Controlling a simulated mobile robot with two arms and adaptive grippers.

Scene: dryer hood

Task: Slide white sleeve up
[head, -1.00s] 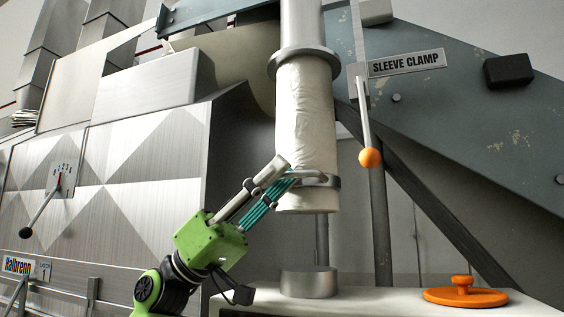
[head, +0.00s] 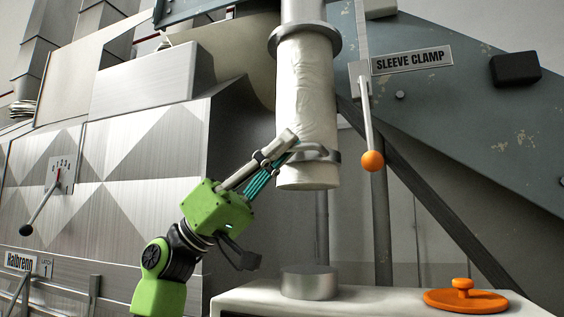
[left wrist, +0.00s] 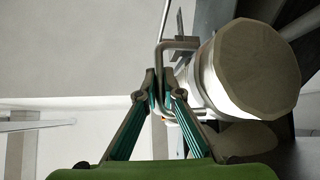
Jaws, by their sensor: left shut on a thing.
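The white sleeve (head: 306,95) hangs upright around the metal pipe (head: 301,12), below the pipe's flange (head: 304,40). A metal band with a handle (head: 328,156) runs round its lower part. My left gripper (head: 290,142) is at the left of this band, shut on its handle. In the left wrist view the fingertips (left wrist: 160,75) close on the bent handle bar (left wrist: 178,44), beside the sleeve's round lower end (left wrist: 255,68). The sleeve's bottom is well above the short metal stub (head: 309,282). My right gripper is not in view.
The sleeve clamp lever (head: 367,120), with an orange ball, hangs right of the sleeve under its sign (head: 411,59). An orange lid with a knob (head: 465,299) lies on the white top (head: 380,303). A dark diagonal brace (head: 425,205) runs behind. Open space lies between sleeve and stub.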

